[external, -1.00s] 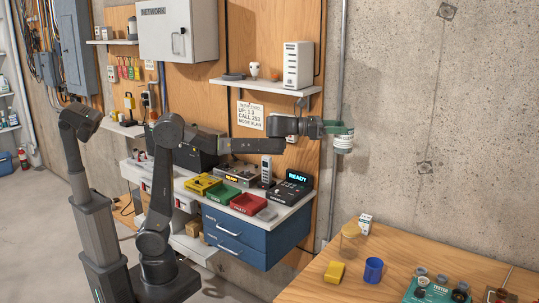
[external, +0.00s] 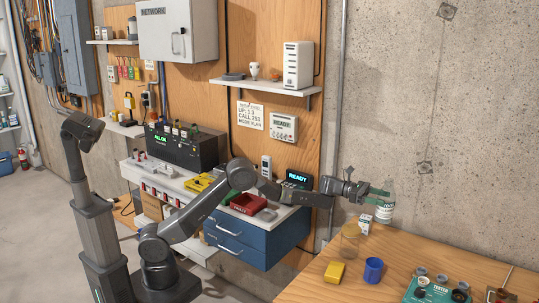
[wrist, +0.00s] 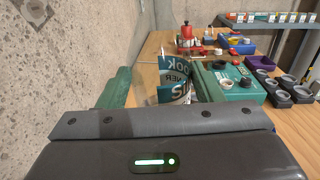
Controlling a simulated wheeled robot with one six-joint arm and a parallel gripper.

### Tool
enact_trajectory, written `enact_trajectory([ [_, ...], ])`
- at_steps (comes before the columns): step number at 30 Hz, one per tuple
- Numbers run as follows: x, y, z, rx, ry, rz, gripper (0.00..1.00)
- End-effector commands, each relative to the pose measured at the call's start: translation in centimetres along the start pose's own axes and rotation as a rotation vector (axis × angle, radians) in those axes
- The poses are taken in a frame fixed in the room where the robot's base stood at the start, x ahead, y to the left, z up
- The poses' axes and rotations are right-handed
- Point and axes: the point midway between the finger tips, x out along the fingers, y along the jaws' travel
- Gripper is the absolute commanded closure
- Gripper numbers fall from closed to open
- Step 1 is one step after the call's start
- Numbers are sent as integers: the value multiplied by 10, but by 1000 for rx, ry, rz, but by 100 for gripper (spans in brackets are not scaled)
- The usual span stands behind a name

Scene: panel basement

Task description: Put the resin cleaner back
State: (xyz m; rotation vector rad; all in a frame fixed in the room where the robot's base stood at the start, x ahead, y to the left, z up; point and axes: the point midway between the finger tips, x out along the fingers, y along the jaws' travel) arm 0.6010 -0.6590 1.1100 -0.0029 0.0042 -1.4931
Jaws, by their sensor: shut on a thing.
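My gripper (external: 379,193), with green fingers, is shut on a clear bottle (external: 387,212) with a white cap, which I take to be the resin cleaner. The bottle is roughly upright, in the air above the far edge of the wooden bench, near the concrete wall. The gripper body hides the lower part of the bottle there.
The concrete wall (external: 450,130) is close behind.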

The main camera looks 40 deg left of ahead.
Motion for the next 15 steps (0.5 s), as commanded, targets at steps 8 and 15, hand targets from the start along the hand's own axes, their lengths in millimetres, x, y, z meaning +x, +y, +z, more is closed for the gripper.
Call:
enact_trajectory([
  [8, 6, 4, -36, 2, -1, -60, 70],
  [15, 6, 4, -37, 2, -1, -63, 70],
])
